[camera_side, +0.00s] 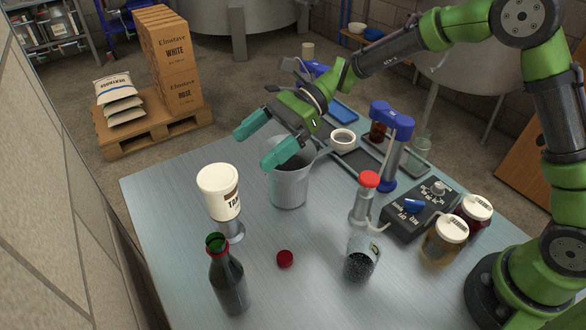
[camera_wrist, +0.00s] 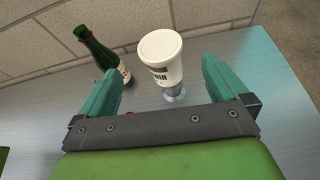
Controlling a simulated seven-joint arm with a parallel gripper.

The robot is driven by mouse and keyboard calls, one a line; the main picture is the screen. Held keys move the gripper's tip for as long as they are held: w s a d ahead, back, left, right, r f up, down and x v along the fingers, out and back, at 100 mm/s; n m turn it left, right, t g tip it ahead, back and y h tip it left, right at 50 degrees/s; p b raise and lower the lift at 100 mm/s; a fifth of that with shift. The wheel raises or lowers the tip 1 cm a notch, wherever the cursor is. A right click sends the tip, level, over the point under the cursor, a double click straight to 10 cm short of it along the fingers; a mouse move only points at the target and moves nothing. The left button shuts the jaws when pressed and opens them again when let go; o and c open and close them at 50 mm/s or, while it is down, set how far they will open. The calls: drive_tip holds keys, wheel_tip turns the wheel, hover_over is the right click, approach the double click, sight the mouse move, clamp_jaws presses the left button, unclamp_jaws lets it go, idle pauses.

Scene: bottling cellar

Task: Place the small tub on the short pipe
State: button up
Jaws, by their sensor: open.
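The small tub (camera_side: 218,192), white with a lid and a dark label, stands upright on top of the short pipe (camera_side: 233,231). The pipe is a grey metal piece on the table, and the tub hides its upper end. In the wrist view the tub (camera_wrist: 161,58) shows ahead between the fingers, with the pipe (camera_wrist: 176,95) below it. My gripper (camera_side: 256,146) is open and empty, with teal fingers. It hangs above and to the right of the tub, apart from it, near the bucket's rim.
A grey bucket (camera_side: 289,188) stands just below my gripper. A dark green bottle (camera_side: 229,280) is near the tub, and a red cap (camera_side: 285,258) lies on the table (camera_side: 185,281). A glass of dark grains (camera_side: 360,262), a red-topped stand (camera_side: 366,196) and lidded jars (camera_side: 446,240) are to the right.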

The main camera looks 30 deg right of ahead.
drive_tip(key=shift+v, duration=0.95)
drive_tip(key=s+d+r+n+t+h, duration=0.3)
drive_tip(key=s+d+n+h, duration=0.2)
drive_tip(key=s+d, duration=0.5)
drive_tip(key=s+d+r+n+t+h, duration=0.3)
drive_tip(key=s+d+n+h, duration=0.3)
drive_tip(key=s+d+n, duration=0.3)
drive_tip(key=shift+s+d+r+n+t, duration=0.2)
drive_tip(key=shift+s+d+n+t, duration=0.1)
drive_tip(key=shift+s+d+t, duration=0.6)
drive_tip(key=shift+w+d, duration=0.1)
drive_tip(key=shift+w, duration=0.05)
